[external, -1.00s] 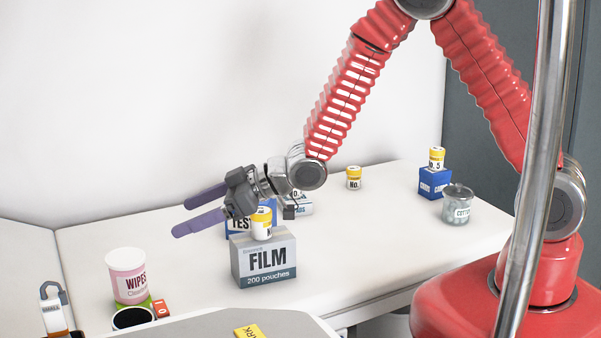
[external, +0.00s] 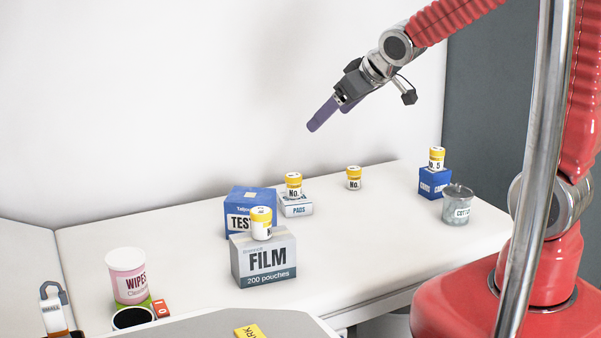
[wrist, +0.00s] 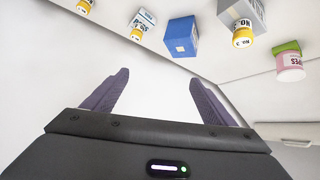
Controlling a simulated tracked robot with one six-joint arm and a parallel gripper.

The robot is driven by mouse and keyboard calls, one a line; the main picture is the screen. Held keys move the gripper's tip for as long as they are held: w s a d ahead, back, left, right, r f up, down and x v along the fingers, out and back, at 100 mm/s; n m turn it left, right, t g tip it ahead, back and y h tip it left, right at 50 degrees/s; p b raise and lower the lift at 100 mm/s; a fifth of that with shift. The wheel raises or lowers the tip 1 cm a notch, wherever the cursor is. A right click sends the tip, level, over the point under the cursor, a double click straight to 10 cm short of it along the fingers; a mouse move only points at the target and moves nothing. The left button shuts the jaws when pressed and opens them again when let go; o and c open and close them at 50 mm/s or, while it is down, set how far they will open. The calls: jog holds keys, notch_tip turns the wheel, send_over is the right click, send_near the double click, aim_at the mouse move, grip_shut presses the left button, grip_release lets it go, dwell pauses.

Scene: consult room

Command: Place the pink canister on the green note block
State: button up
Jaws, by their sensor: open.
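The pink canister (external: 127,280), labelled WIPES, stands upright at the left of the white counter in the external view. It rests on the green note block (external: 147,301), most of which it and a dark round-topped container hide. In the wrist view the canister (wrist: 289,66) and the green block (wrist: 286,47) touch at the upper right. My gripper (external: 325,117) is raised above the back of the counter, well to the right of the canister. Its purple fingers are apart and empty in the wrist view (wrist: 157,95).
A grey FILM box (external: 264,265) with a yellow-capped bottle (external: 261,224) stands mid-counter. Behind it are a blue box (external: 240,201) and a PADS box (external: 296,208) bearing another bottle. A blue cards box (external: 433,186) and a cotton jar (external: 457,208) stand at the right.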

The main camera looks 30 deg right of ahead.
jog(key=s+d+r+m+g+h, duration=0.1)
jog(key=s+d+m, duration=0.1)
jog(key=s+d, duration=0.4)
jog(key=s+d+r+m+g+h, duration=0.1)
jog(key=s+d, duration=0.6)
jog(key=s, duration=0.8)
jog(key=shift+d+r+m+g, duration=0.3)
jog(key=shift+r+m+g, duration=0.45)
jog(key=shift+m, duration=0.15)
